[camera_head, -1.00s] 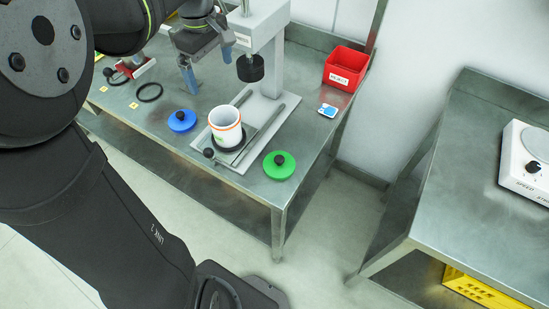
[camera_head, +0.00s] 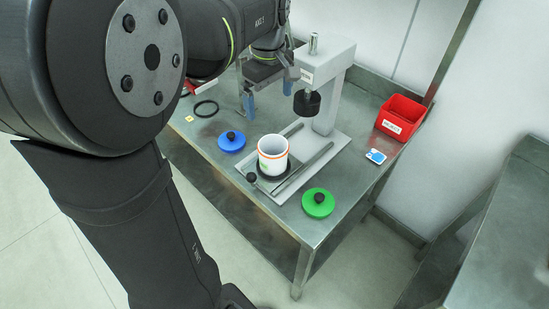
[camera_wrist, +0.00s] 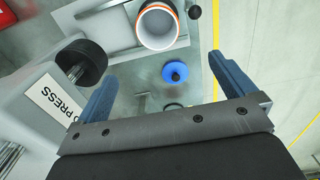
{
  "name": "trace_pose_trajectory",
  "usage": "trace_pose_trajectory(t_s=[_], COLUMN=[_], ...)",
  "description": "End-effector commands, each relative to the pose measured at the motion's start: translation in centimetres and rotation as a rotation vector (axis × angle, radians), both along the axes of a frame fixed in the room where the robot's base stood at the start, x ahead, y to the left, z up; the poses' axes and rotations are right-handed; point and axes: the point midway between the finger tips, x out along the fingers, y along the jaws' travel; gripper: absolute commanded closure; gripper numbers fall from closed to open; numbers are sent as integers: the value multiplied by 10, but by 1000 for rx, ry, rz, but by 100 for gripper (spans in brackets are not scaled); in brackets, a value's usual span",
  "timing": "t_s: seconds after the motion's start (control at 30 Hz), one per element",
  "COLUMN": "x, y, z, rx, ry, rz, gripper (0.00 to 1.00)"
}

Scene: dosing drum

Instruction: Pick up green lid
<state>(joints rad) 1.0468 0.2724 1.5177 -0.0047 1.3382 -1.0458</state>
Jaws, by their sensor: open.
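The green lid (camera_head: 318,203) lies flat on the metal table near its front right corner, with a dark knob on top. It does not show in the wrist view. My gripper (camera_head: 268,92) is open and empty, above the table at the back, left of the press head and well apart from the green lid. In the wrist view its two blue fingers (camera_wrist: 165,88) are spread wide with nothing between them at their level. The blue lid (camera_head: 231,141) lies on the table to the left, and it shows below the fingers in the wrist view (camera_wrist: 175,72).
A white drum with orange bands (camera_head: 272,155) stands on the press base, between the two lids. The grey press (camera_head: 331,91) rises behind it. A red bin (camera_head: 399,117) and a blue-white card (camera_head: 376,156) are at the right. A black ring (camera_head: 206,108) lies at the left.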

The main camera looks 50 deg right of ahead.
Motion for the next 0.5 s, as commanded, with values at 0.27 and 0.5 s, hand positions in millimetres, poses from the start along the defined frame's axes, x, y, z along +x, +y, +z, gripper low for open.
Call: trace_pose_trajectory(t_s=[0.27,0.5], x=[-12,-85], y=[-3,-17], z=[-6,-41], rx=[3,10], ry=[1,-2], rz=[-89,-650], gripper=[0,0])
